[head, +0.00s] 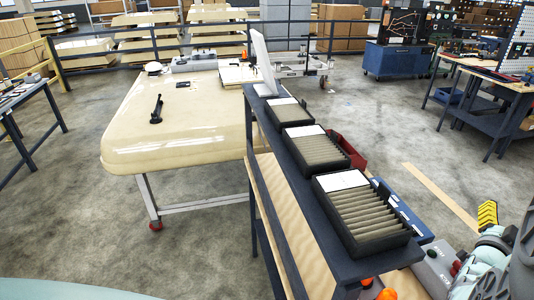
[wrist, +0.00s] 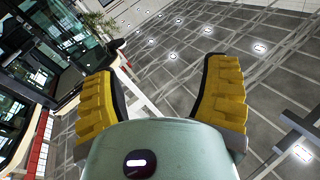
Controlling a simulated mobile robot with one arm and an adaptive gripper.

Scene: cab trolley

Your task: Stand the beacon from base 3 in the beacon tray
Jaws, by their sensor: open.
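My gripper (head: 487,215) is at the lower right in the head view, beside the narrow dark shelf. Its yellow ribbed fingers stand wide apart and empty in the wrist view (wrist: 160,70). Orange beacon-like pieces show at the bottom of the head view, one (head: 387,294) partly cut off and a smaller one (head: 366,282) beside it, below the shelf top. A small orange spot (head: 262,61) also shows near the far end of the cream cab roof (head: 185,115). No base number is readable, and I cannot tell which thing is the beacon tray.
Three black slotted boxes (head: 407,238) stand in a row on the dark shelf (head: 278,212). A red bin (head: 350,152) and a blue bin (head: 410,212) sit at its right.

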